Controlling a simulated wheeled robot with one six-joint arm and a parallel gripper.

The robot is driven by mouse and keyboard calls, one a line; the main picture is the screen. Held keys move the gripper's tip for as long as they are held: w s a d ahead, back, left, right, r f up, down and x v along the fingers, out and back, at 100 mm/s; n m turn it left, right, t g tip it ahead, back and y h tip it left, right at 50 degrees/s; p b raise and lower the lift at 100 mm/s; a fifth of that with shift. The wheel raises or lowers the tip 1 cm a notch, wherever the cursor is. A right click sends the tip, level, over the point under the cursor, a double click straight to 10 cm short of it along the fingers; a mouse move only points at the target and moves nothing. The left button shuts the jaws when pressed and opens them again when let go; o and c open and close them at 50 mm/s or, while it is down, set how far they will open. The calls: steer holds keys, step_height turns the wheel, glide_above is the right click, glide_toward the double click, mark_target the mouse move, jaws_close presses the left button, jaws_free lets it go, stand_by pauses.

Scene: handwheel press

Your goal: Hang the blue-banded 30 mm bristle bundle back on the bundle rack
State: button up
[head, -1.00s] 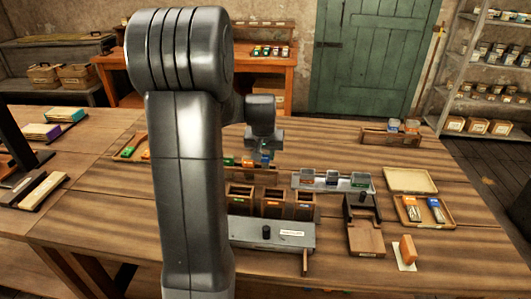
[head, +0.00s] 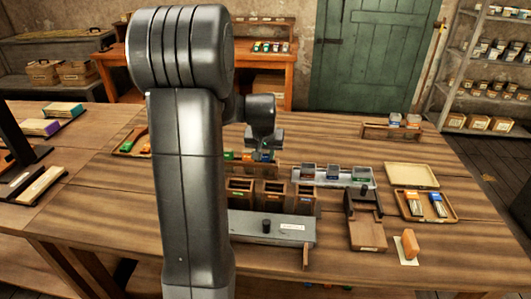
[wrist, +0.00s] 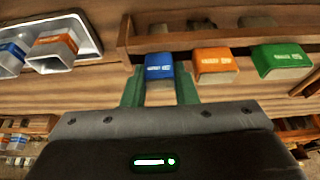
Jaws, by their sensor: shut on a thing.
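My gripper (wrist: 159,92) is shut on the blue-banded bristle bundle (wrist: 160,66) in the wrist view, with a green finger on each side of its band. The bundle is at the slotted wooden bundle rack (wrist: 145,40), in line with the orange-banded bundle (wrist: 213,62) and the green-banded bundle (wrist: 280,60). I cannot tell whether the rack bears it. In the head view my gripper (head: 264,150) is over the right part of the rack (head: 272,170); the blue band (head: 266,157) shows just below it. My arm hides part of the rack's left side.
A metal tray (head: 353,184) with several colour-labelled cups stands right of the rack. Wooden bins (head: 272,193) and a grey plate with a knob (head: 285,229) are in front. A wooden fixture (head: 367,234) and a shallow tray with two bundles (head: 407,214) are further right.

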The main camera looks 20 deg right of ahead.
steer(key=o, duration=1.1)
steer(key=shift+r, duration=0.1)
steer(key=v, duration=1.3)
steer(key=shift+r, duration=0.35)
steer(key=x, duration=1.3)
steer(key=shift+f, duration=0.4)
